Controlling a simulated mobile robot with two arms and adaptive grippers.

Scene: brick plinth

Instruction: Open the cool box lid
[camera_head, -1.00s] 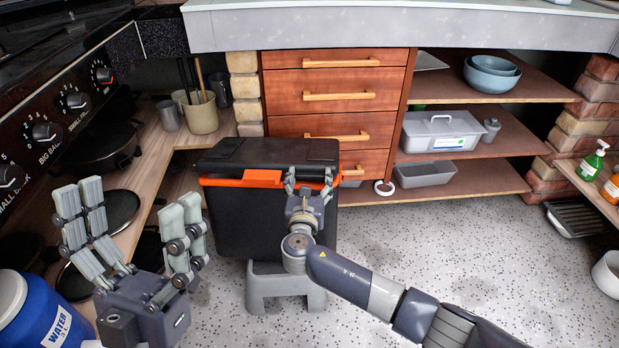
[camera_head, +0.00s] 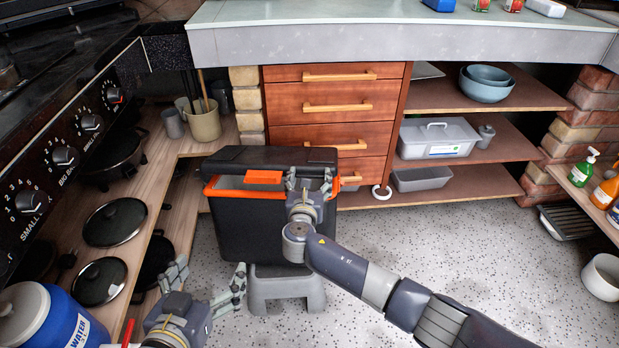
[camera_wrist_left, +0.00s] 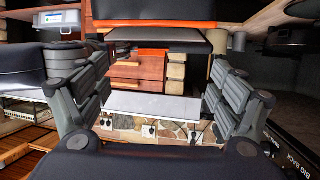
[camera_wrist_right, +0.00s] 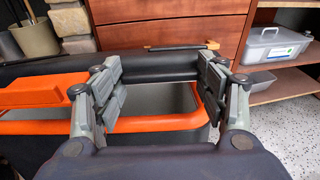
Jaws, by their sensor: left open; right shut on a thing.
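The black cool box (camera_head: 255,225) with its orange rim stands on a grey stool (camera_head: 285,288). Its black lid (camera_head: 235,158) is raised at the back, and the grey inside shows below it. An orange latch piece (camera_head: 264,177) shows near the lid's front; it is also in the right wrist view (camera_wrist_right: 40,91). My right gripper (camera_head: 309,178) is shut on the lid at the right side of the box. In the right wrist view its fingers (camera_wrist_right: 155,95) reach over the orange rim to the lid. My left gripper (camera_head: 208,278) is open and empty, low and left of the stool.
A stove with knobs (camera_head: 63,155) and a wooden shelf with black pan lids (camera_head: 115,222) line the left side. A blue water jug (camera_head: 62,325) stands at the lower left. Drawers (camera_head: 330,105) are close behind the box.

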